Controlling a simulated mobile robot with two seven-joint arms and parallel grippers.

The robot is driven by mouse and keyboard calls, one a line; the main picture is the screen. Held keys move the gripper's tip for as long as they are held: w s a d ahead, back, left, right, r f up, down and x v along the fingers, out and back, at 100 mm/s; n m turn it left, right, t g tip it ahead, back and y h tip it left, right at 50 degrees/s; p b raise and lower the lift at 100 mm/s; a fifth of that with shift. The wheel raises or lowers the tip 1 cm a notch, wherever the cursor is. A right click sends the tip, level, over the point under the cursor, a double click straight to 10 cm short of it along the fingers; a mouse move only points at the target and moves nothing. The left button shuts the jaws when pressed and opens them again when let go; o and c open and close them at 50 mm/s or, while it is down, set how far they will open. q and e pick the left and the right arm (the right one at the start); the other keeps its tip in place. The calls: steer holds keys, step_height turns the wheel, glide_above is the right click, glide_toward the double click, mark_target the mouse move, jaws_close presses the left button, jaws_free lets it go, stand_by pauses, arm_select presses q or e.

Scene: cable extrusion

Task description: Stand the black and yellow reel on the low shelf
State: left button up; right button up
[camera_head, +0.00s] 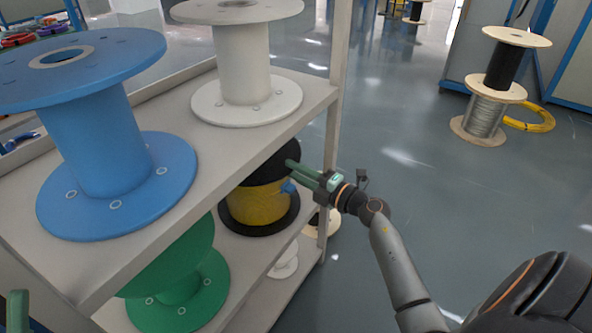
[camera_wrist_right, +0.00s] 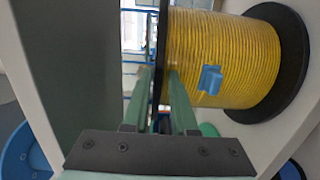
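The black and yellow reel (camera_head: 258,203) is upright under the upper shelf in the head view, its top flange partly hidden by the shelf edge. Its yellow winding with a blue tag fills much of the right wrist view (camera_wrist_right: 225,55). My right gripper (camera_head: 293,167) reaches in from the right at the top flange. In the right wrist view its green fingers (camera_wrist_right: 158,80) lie on either side of the black flange, apparently shut on it. The low shelf (camera_head: 262,302) is below; I cannot tell whether the reel touches it. One green finger of my left gripper (camera_head: 18,311) shows at lower left.
A green reel (camera_head: 180,298) stands left on the low shelf, and a small white reel (camera_head: 286,264) is near the yellow one. The upper shelf (camera_head: 185,118) holds a blue reel (camera_head: 112,150) and a white reel (camera_head: 243,65). A shelf post (camera_head: 336,90) is close to my right gripper.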

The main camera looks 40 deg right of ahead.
steer(key=o, duration=0.3)
steer(key=p+v, duration=0.2)
steer(key=v, duration=1)
steer(key=shift+s+p, duration=0.3)
